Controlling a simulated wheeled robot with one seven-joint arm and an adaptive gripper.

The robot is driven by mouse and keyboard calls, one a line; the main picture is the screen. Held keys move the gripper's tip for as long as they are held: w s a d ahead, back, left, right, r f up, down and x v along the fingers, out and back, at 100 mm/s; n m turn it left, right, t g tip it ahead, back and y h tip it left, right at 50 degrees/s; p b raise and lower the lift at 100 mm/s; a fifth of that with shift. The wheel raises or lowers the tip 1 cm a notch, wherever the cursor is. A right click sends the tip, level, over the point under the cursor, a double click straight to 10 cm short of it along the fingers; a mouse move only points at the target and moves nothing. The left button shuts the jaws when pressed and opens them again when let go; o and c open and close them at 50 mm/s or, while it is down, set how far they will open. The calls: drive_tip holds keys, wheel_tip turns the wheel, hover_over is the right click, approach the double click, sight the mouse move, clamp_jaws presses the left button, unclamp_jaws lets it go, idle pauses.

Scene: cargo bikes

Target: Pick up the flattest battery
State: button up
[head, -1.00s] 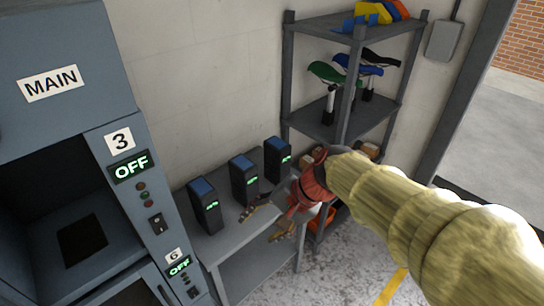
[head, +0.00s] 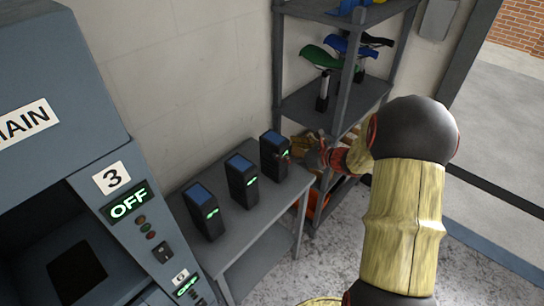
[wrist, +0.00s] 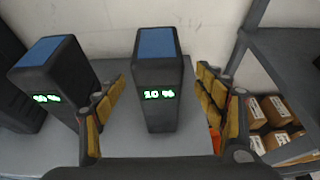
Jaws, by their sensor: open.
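Three black batteries with blue tops stand upright in a row on a grey table: a left one (head: 203,212), a middle one (head: 241,182) and a right one (head: 273,157). In the wrist view the right battery (wrist: 158,90) shows a green 10 %. The battery left of it (wrist: 50,82) has a green display too blurred to read surely; the left battery is cut off at the edge. My gripper (head: 304,150) is at the right battery. Its open fingers (wrist: 162,82) appear on either side of this battery, with nothing held.
The grey table (head: 265,225) stands against a pale wall. A grey shelf rack (head: 345,85) with bike saddles and brown boxes (wrist: 272,115) is close on the right. A blue-grey cabinet (head: 50,110) marked 3 and OFF stands on the left.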

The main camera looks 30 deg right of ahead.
drive_tip(key=b+x, duration=0.1)
drive_tip(key=x, duration=0.2)
drive_tip(key=b+x, duration=0.1)
drive_tip(key=x, duration=0.2)
drive_tip(key=shift+a+f, duration=0.1)
drive_tip(key=shift+f, duration=0.3)
drive_tip(key=shift+w+a, duration=0.1)
drive_tip(key=shift+w, duration=0.2)
drive_tip(key=shift+c, duration=0.8)
clamp_jaws()
drive_tip(key=shift+r, duration=0.3)
